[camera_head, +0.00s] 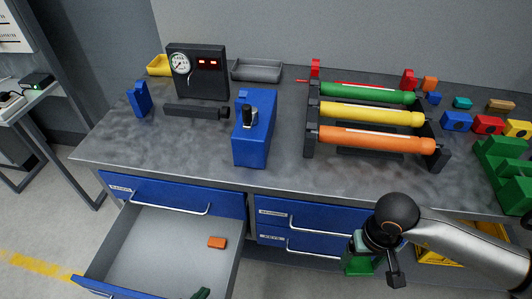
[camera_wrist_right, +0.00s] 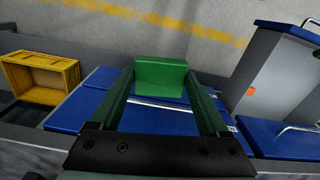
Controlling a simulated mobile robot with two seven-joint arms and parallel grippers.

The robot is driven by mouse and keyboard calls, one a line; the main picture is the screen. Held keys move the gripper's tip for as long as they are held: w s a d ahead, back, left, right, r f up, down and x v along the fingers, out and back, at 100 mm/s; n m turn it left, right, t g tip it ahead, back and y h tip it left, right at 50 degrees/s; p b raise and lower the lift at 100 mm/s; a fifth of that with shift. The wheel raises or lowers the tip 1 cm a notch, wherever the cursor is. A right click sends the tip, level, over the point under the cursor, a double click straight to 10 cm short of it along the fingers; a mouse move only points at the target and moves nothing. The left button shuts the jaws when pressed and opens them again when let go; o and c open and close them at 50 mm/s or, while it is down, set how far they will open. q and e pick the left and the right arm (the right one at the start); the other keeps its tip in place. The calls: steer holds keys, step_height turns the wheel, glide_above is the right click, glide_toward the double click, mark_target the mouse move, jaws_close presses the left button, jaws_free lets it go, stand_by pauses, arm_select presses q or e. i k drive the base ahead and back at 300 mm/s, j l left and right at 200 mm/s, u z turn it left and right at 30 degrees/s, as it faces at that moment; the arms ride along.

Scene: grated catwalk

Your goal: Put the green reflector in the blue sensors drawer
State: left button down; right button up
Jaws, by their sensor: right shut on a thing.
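The green reflector, a green block, shows between the fingertips in the right wrist view (camera_wrist_right: 160,78) and below my right gripper in the head view (camera_head: 357,266). My right gripper (camera_head: 362,245) is shut on it, in front of the closed right-hand drawers (camera_head: 320,215). An open blue-fronted drawer (camera_head: 135,245) is at lower left, apart from the reflector; its label is not readable. It also shows at right in the wrist view (camera_wrist_right: 283,70). A dark green tip at the head view's bottom edge, over this drawer, looks like my left gripper (camera_head: 201,293); its jaws are mostly cut off.
An orange block (camera_head: 217,242) lies in the open drawer, with bare floor around it. A closed blue drawer (camera_head: 170,195) sits above it. The bench (camera_head: 200,145) holds a gauge box, a blue device and coloured rollers. A yellow crate (camera_wrist_right: 40,78) stands beside the drawers.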

mark_target(178, 252)
steer(key=j+u, duration=0.1)
steer(key=j, duration=0.7)
steer(key=i+j, duration=0.1)
steer(key=j, duration=0.65)
steer(key=i+j+u, duration=0.15)
steer(key=j, duration=0.65)
steer(key=k, duration=0.05)
